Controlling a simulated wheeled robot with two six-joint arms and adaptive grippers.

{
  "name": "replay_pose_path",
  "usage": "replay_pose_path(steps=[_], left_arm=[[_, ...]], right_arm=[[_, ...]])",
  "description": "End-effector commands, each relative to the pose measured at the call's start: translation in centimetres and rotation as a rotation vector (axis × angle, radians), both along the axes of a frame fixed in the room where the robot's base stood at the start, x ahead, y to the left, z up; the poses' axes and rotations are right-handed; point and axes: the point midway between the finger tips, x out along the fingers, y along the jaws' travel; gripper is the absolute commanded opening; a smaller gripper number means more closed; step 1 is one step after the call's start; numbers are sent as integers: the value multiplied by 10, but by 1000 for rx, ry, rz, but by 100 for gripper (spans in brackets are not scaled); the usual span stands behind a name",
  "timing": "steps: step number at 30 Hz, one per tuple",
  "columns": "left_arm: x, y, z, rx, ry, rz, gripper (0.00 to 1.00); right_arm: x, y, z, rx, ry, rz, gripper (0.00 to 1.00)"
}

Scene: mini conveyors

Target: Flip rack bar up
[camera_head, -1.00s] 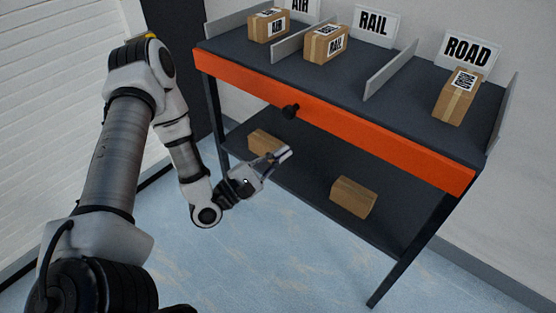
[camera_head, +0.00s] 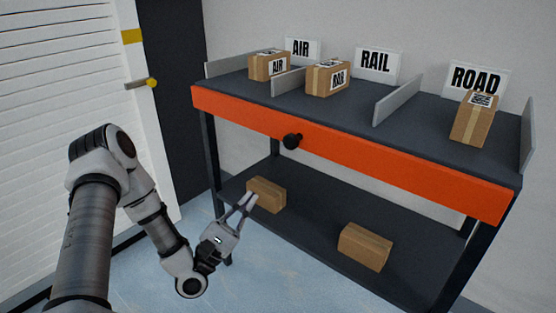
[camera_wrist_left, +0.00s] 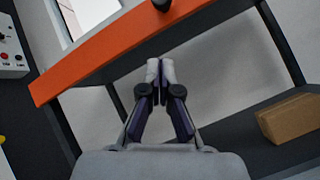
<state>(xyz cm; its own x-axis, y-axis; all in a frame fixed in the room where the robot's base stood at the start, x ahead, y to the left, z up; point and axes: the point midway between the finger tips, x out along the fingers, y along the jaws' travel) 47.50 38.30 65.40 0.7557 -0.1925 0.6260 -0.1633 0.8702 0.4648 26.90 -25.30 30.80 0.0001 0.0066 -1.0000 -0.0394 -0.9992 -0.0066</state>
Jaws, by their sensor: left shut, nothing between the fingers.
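The rack's orange bar (camera_head: 380,163) runs along the front edge of the upper shelf, with a black knob (camera_head: 292,141) on it. In the left wrist view the orange bar (camera_wrist_left: 110,48) crosses the upper left and the knob (camera_wrist_left: 162,5) shows at the top edge. The bar lies along the shelf front. My left gripper (camera_head: 247,202) is shut and empty, below and left of the knob and apart from the bar. Its closed fingertips (camera_wrist_left: 160,72) show in the left wrist view. My right gripper is not in view.
The upper shelf holds boxes by the AIR (camera_head: 301,49), RAIL (camera_head: 376,64) and ROAD (camera_head: 478,78) signs, between grey dividers. Boxes (camera_head: 266,195) and (camera_head: 365,246) lie on the lower shelf. A white slatted door (camera_head: 60,70) stands left. Blue floor is open in front.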

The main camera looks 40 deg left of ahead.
Motion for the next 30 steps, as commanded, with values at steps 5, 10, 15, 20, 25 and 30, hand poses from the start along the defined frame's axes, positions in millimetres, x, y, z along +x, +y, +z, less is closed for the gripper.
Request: replay_pose_path(steps=[5,10,15,20,25,30], left_arm=[[28,-9,26,4,-4,-3,0],[56,-16,50,5,-3,-4,0],[65,-27,73,0,-3,-1,0],[66,-34,86,0,-1,0,0],[66,-35,88,1,0,1,0],[66,-34,88,1,0,1,0]], right_arm=[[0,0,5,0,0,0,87],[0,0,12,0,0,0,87],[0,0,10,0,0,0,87],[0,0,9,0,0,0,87],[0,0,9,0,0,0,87],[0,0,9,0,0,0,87]])
